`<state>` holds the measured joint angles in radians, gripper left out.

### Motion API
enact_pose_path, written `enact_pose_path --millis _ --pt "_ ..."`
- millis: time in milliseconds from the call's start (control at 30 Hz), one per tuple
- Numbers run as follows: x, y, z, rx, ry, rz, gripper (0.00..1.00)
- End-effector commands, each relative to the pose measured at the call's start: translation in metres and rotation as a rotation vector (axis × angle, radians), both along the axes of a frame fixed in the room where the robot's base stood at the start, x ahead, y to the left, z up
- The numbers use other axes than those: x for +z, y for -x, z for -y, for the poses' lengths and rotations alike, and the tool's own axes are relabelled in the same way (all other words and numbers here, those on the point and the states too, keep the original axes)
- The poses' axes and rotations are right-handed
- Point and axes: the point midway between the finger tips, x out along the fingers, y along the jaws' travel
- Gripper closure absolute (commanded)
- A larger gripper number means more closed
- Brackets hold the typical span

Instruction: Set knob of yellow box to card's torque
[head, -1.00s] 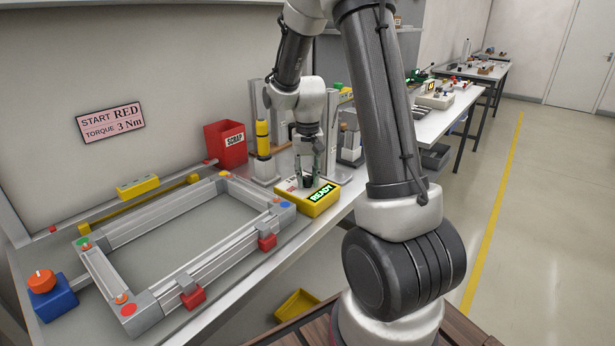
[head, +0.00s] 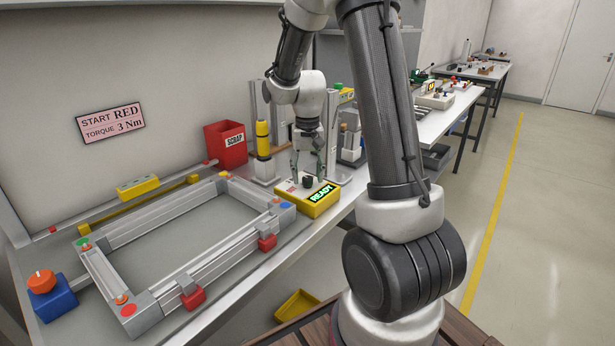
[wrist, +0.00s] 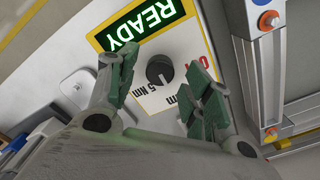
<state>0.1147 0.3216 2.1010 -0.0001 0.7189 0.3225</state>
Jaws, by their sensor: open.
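The pink card (head: 110,120) on the wall reads START RED, TORQUE 3 Nm. The yellow box (head: 309,202) stands near the bench's front edge with a lit green READY display. Its black knob (head: 308,181) is on top, and it also shows in the wrist view (wrist: 159,70), beside printed Nm marks; "5 Nm" is legible below it. The knob's exact setting is too small to tell. My gripper (head: 308,160) is open and empty just above the knob. In the wrist view its green-padded fingers (wrist: 163,82) stand on either side of the knob, apart from it.
An aluminium frame (head: 190,280) with coloured corners and red clamps fills the bench to the left. A red SCRAP bin (head: 226,145) and a yellow-topped post (head: 262,140) stand behind the box.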

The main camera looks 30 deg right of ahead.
Motion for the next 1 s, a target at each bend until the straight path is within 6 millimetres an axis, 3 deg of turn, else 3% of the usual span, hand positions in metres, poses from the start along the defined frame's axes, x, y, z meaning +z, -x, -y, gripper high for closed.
enact_pose_path --millis 300,500,1000 --pt "0.070 -0.001 0.000 0.000 0.001 0.004 0.50" --pt "0.099 -0.001 0.000 0.000 0.000 0.003 0.50" --pt "0.106 0.000 0.000 0.000 0.000 0.000 0.50"
